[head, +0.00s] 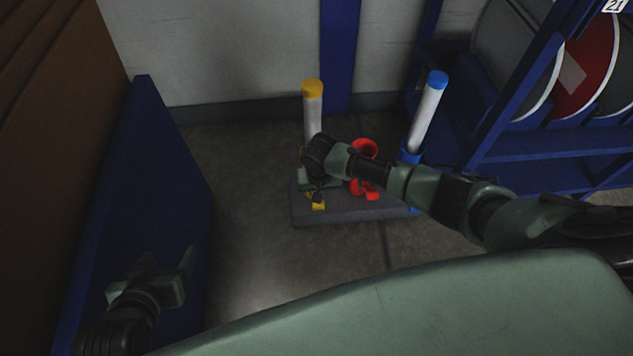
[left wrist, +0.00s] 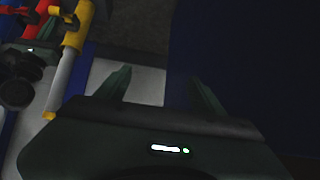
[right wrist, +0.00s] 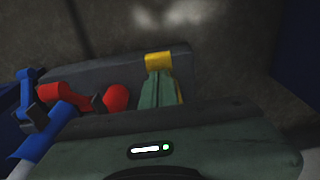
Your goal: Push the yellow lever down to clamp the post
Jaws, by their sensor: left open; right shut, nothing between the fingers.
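A white post with a yellow cap (head: 312,105) stands upright at the left of a dark grey base (head: 345,213). The yellow lever's end (head: 318,206) shows low at the base's front left. It also shows in the right wrist view (right wrist: 158,60), right at my right fingertips. My right gripper (head: 317,190) is shut and empty, pointing down over the yellow clamp; I cannot tell if it touches the lever. The left wrist view shows the yellow clamp (left wrist: 78,28) around the post. My right arm partly hides the clamp. My left gripper (head: 168,278) is open and empty, away to the left.
A red clamp (head: 364,150) without a post is mid-base. A blue-capped post (head: 428,108) leans in a blue clamp at right. A blue panel (head: 150,190) stands beside my left gripper. A blue rack (head: 540,145) with round signs stands at right. Floor left of the base is clear.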

